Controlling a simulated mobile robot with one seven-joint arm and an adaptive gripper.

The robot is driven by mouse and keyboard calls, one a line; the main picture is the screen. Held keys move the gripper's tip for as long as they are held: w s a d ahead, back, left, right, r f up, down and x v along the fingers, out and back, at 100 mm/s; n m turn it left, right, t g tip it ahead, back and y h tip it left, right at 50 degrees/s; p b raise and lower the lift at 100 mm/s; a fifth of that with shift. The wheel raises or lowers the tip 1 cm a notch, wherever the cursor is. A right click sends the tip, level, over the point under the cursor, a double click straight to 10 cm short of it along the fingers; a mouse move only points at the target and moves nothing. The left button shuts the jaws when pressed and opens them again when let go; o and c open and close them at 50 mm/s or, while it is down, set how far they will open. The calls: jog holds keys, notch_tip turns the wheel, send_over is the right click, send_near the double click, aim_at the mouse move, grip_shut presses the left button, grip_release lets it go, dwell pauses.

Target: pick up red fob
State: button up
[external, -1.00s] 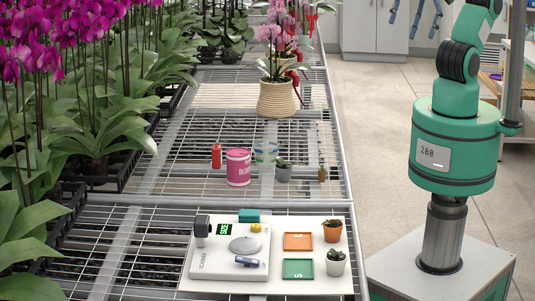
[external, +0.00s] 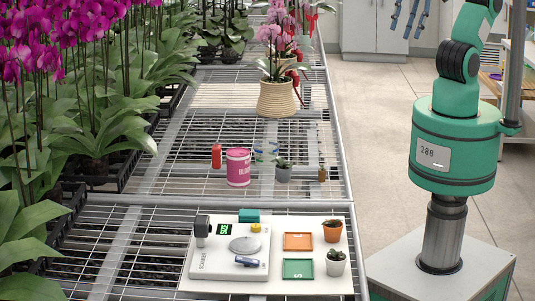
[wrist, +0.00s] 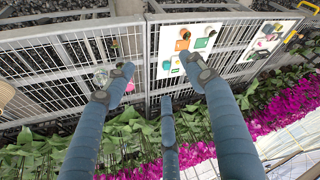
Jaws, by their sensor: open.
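I cannot make out anything that is clearly a red fob. My gripper (external: 411,16) is at the top right of the external view, partly cut off, high above the floor and well away from the bench things. In the wrist view my gripper (wrist: 160,78) has its blue fingers spread apart with nothing between them.
Orchids line the left.

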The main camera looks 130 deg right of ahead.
jog(key=w+d+m+g, duration=0.25)
jog(key=w+d, duration=0.65)
jog(key=w, duration=0.6)
jog(key=m+g, duration=0.3)
jog(key=m, duration=0.4)
send_over(216, 146)
notch_tip(216, 146, down, 34)
jog(key=shift+s+r+p, duration=0.1)
jog(key=shift+r+p, duration=0.05)
jog(key=shift+p, duration=0.3)
jog(key=shift+f+b, duration=0.8)
jog(key=shift+f, duration=3.5)
